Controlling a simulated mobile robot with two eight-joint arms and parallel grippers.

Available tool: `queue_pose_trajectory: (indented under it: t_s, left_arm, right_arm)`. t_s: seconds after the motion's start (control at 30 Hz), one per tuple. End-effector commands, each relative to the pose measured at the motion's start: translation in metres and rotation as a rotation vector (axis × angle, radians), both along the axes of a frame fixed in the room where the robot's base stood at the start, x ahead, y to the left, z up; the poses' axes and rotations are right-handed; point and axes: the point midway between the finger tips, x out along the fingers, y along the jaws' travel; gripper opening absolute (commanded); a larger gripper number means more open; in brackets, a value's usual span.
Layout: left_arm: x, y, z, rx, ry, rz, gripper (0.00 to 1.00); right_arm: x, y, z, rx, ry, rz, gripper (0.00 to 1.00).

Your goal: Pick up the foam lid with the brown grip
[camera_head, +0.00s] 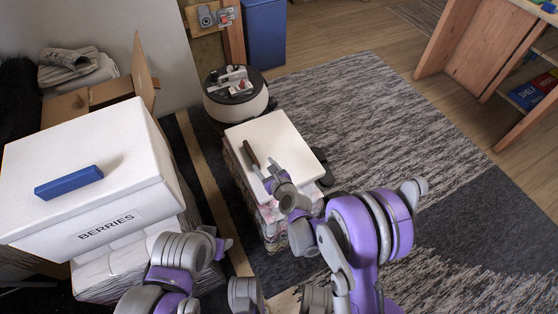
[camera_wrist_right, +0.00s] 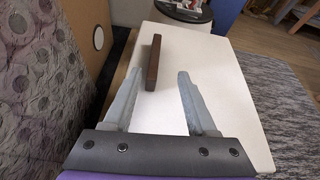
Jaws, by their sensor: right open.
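The foam lid (camera_head: 284,136) is a flat white slab on top of a patterned stack in the middle of the head view. It fills much of the right wrist view (camera_wrist_right: 215,75). Its brown grip (camera_head: 251,153) is a narrow upright bar, which also shows in the right wrist view (camera_wrist_right: 153,63). My right gripper (camera_head: 264,171) is open and empty over the near part of the lid. In the right wrist view its fingertips (camera_wrist_right: 156,80) are apart, with the grip just beyond and between them. My left arm is at the lower left; its fingers cannot be made out.
A large white box labelled BERRIES (camera_head: 135,190) with a blue block (camera_head: 68,182) on top stands at the left. A round white-and-black unit (camera_head: 236,100) stands behind the lid. A wooden shelf (camera_head: 470,50) is at the far right. The grey rug (camera_head: 390,120) is mostly clear.

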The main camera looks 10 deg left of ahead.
Motion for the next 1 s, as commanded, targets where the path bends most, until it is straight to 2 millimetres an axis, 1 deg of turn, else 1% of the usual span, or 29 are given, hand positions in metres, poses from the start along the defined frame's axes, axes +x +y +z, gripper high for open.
queue_pose_trajectory:
  t_s: [0.03, 0.17, 0.4, 0.57, 0.67, 0.8, 0.9, 1.0]
  left_arm:
    - [0.001, 0.0, -0.005, 0.0, 0.001, 0.0, 0.5]
    - [0.001, 0.0, -0.007, 0.0, 0.002, 0.0, 0.5]
    - [0.002, 0.0, -0.013, 0.0, 0.004, 0.0, 0.5]
    - [0.002, 0.0, -0.015, 0.0, 0.004, 0.0, 0.5]
    - [0.003, 0.0, -0.018, 0.0, 0.005, 0.0, 0.5]
    - [0.004, 0.0, -0.025, 0.0, 0.006, 0.0, 0.5]
    - [0.004, 0.0, -0.028, 0.0, 0.007, 0.0, 0.5]
    - [0.005, 0.0, -0.029, 0.0, 0.007, 0.0, 0.5]
  right_arm:
    - [0.0, 0.004, -0.01, 0.033, 0.014, -0.013, 0.57]
    - [0.006, 0.011, -0.019, 0.072, 0.029, -0.031, 0.57]
    - [0.035, 0.03, -0.032, 0.072, 0.029, -0.031, 0.57]
    - [0.044, 0.037, -0.036, 0.07, 0.029, -0.031, 0.57]
    - [0.051, 0.044, -0.039, 0.07, 0.029, -0.03, 0.57]
    - [0.066, 0.06, -0.045, 0.069, 0.029, -0.029, 0.57]
    - [0.076, 0.065, -0.05, 0.07, 0.029, -0.031, 0.57]
    - [0.081, 0.068, -0.051, 0.069, 0.028, -0.031, 0.57]
